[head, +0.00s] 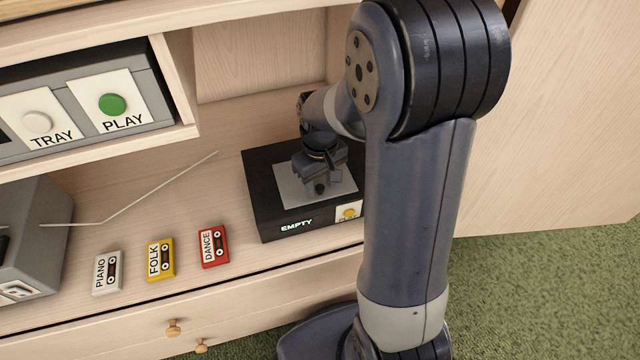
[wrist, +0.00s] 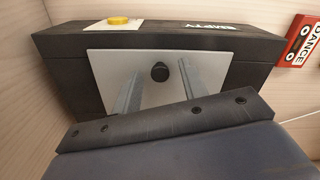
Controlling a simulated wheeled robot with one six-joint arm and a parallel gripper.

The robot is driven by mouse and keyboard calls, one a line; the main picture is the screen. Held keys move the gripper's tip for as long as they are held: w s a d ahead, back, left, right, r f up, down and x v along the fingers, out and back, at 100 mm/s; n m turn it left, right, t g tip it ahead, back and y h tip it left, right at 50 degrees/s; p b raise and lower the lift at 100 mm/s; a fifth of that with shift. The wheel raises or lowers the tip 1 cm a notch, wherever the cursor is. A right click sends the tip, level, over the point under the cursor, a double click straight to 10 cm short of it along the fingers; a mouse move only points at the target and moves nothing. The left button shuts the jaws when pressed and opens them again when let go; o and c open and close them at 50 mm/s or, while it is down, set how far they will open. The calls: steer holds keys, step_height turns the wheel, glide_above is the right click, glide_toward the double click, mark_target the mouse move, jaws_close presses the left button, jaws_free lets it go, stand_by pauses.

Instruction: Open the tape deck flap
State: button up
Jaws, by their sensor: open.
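The black tape deck (head: 263,187) sits on the shelf, and its front reads EMPTY. A pale grey flap (head: 290,193) lies flat and closed on its top. It fills the middle of the wrist view (wrist: 105,68), with a small dark round knob (wrist: 160,72) on it. My gripper (head: 320,180) is over the flap, pointing down. In the wrist view its two fingers (wrist: 159,78) are open, one on each side of the knob, with gaps. Whether the fingertips touch the flap is unclear. A yellow button (head: 349,213) is at the deck's front right corner.
Piano (head: 107,272), folk (head: 160,260) and dance (head: 213,246) cassettes lie left of the deck. A grey device (head: 40,225) with a thin antenna (head: 160,188) is farther left. Above is a unit with TRAY and PLAY buttons (head: 112,103). My arm hides the deck's right end in the head view.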

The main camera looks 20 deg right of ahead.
steer(key=shift+f, duration=0.15)
steer(key=shift+c, duration=0.2)
jaws_close()
stand_by(0.4)
